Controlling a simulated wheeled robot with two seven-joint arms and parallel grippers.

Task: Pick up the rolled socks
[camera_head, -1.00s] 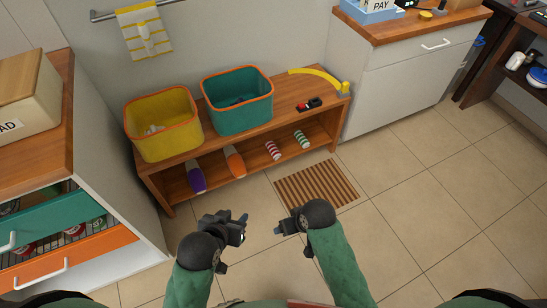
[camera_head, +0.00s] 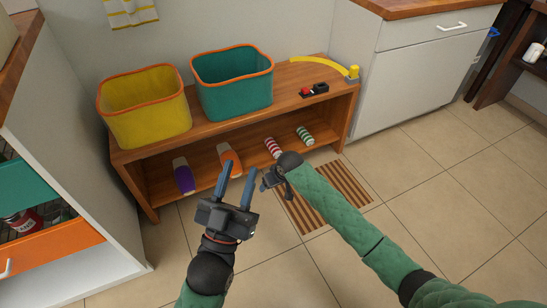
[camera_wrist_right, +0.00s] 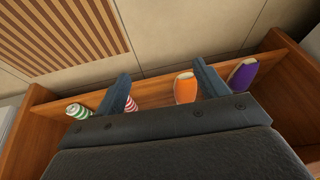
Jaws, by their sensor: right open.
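A red-and-white striped roll (camera_head: 272,147) and a green-and-white striped roll (camera_head: 305,135), which look like the rolled socks, lie on the lower shelf of the wooden bench. In the right wrist view, the green roll (camera_wrist_right: 78,111) is left of my fingers and the red roll (camera_wrist_right: 131,104) is partly hidden behind the left finger. My right gripper (camera_head: 268,183) is open in front of the shelf, just below the red roll in the head view; its spread fingers (camera_wrist_right: 161,72) hold nothing. My left gripper (camera_head: 236,176) is open and empty, to its left.
An orange item (camera_head: 229,160) and a purple item (camera_head: 183,176) lie on the same shelf. The bench top (camera_head: 285,95) carries a yellow bin (camera_head: 145,120) and a teal bin (camera_head: 235,95). A striped mat (camera_head: 345,185) lies on the floor. Cabinets stand on both sides.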

